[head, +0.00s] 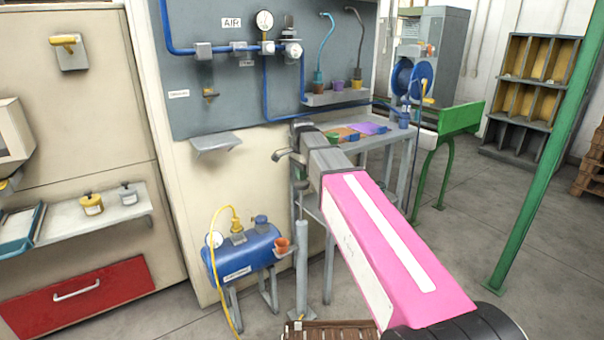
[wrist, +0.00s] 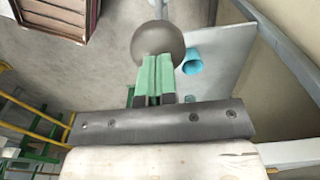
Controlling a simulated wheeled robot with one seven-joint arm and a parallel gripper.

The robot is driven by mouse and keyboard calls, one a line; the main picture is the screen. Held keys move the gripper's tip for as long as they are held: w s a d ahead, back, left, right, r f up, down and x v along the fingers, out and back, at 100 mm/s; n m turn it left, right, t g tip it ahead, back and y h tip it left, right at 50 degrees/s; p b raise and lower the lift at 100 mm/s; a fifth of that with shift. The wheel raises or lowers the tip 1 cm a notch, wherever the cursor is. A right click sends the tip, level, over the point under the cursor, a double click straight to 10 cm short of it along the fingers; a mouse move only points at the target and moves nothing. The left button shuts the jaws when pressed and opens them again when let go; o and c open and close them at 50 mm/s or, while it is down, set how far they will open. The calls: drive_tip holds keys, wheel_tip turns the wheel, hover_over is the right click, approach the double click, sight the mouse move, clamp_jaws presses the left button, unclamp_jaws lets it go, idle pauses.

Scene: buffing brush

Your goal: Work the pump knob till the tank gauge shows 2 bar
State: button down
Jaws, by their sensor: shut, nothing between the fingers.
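The blue tank (head: 243,253) stands low at the left of centre in the head view. Its round white gauge (head: 215,240) is on its left end, too small to read. In the wrist view a round grey-brown knob (wrist: 157,38) is right ahead of my gripper (wrist: 156,62). The green fingers are shut and empty, and their tips overlap the knob's lower edge in the picture. I cannot tell whether they touch it. In the head view a grey upright cylinder (head: 302,270), likely the pump, stands right of the tank; my pink arm passes close to its top.
A yellow hose (head: 214,285) runs down over the tank. A wooden crate (head: 335,331) is at the bottom edge. A wall panel (head: 215,105) with pipes and a workbench (head: 385,142) are behind my arm. The right floor is largely clear.

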wheel_tip(320, 180, down, 9)
idle(0.3)
idle(0.4)
wheel_tip(320, 180, up, 13)
drive_tip(key=shift+r, duration=0.7)
idle(1.8)
wheel_tip(320, 180, up, 9)
drive_tip(key=shift+r, duration=0.15)
